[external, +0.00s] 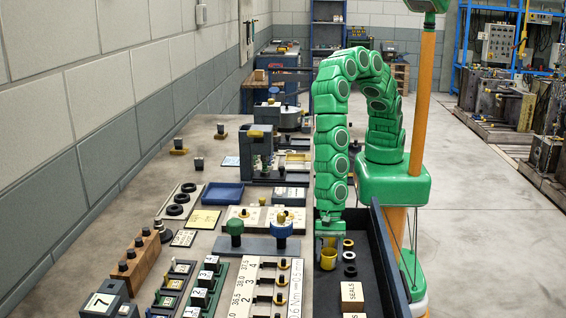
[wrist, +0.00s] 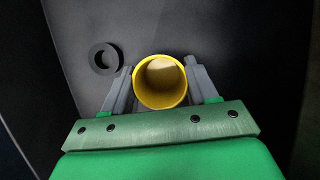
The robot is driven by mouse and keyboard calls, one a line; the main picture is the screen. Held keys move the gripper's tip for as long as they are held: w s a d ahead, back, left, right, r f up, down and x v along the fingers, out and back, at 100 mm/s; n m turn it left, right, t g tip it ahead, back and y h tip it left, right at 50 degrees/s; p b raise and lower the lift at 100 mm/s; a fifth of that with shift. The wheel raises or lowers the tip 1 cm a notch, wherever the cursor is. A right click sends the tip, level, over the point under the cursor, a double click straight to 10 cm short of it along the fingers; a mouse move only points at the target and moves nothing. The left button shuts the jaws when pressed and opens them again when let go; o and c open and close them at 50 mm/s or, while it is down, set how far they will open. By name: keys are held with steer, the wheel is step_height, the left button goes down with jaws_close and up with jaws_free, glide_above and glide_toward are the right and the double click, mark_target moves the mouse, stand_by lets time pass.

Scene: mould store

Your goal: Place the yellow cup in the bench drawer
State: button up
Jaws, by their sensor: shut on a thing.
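The yellow cup (external: 328,260) is inside the open bench drawer (external: 374,262), near its far end. In the wrist view the cup (wrist: 160,82) stands mouth up between the two grey fingers. My gripper (wrist: 160,88) is shut on it, with one finger against each side. In the external view my gripper (external: 328,242) points straight down over the drawer. The dark drawer floor (wrist: 215,35) shows behind the cup. Whether the cup's base touches the floor cannot be told.
Black and pale rings (external: 349,257) lie in the drawer right of the cup; one dark ring (wrist: 105,58) is close to the left finger. A SEALS box (external: 352,294) sits nearer in the drawer. Knobs, including a blue one (external: 281,228), stand on the bench just left.

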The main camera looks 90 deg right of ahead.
steer(key=o, duration=1.1)
steer(key=shift+d+r, duration=0.1)
steer(key=shift+r, duration=0.45)
steer(key=d, duration=1.2)
steer(key=shift+d, duration=0.1)
